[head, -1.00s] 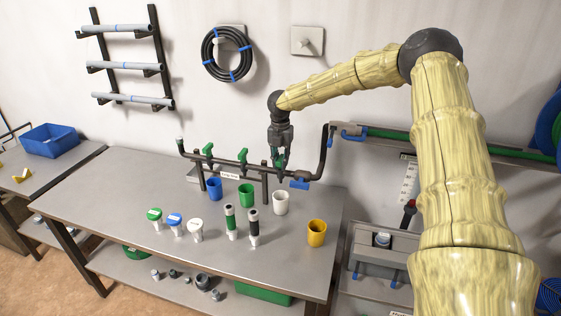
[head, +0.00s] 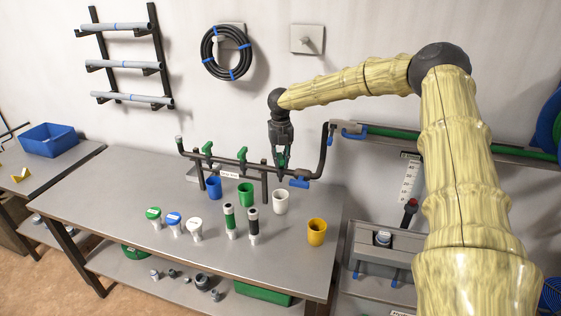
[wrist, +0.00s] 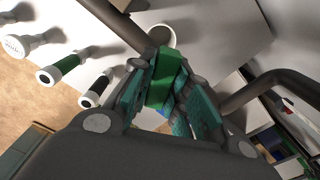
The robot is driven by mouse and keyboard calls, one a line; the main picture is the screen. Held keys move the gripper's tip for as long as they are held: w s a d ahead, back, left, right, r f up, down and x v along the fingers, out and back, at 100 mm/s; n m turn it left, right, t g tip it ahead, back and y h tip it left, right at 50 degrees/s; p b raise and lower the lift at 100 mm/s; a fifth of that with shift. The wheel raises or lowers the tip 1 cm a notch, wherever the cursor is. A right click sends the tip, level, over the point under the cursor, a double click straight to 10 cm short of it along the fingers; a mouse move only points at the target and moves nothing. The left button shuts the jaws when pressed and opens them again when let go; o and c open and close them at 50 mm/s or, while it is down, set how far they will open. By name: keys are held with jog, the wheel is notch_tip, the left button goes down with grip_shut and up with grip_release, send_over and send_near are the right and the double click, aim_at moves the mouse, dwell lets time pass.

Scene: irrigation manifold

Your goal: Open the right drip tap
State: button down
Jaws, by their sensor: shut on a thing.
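The right drip tap, with a green handle (wrist: 166,80), sits on the dark manifold pipe (head: 230,161). In the wrist view its handle lies between the teal finger pads of my gripper (wrist: 165,100), which is shut on it. In the head view my gripper (head: 281,160) points down at the pipe's right part, and its fingers mostly hide this tap. Two other taps with green handles, the left one (head: 207,149) and the middle one (head: 242,154), stand further left on the pipe.
Blue (head: 214,187), green (head: 246,194) and white (head: 280,201) cups stand below the pipe. A yellow cup (head: 317,232) stands near the bench's right edge. The bench's (head: 110,190) left part is clear.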

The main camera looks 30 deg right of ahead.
jog(key=n, duration=0.6)
jog(key=shift+d, duration=0.15)
jog(key=n, duration=0.7)
jog(key=shift+d, duration=0.1)
jog(key=shift+n, duration=0.3)
jog(key=c, duration=1.3)
grip_release()
jog(key=shift+c, duration=0.2)
notch_tip(320, 180, up, 12)
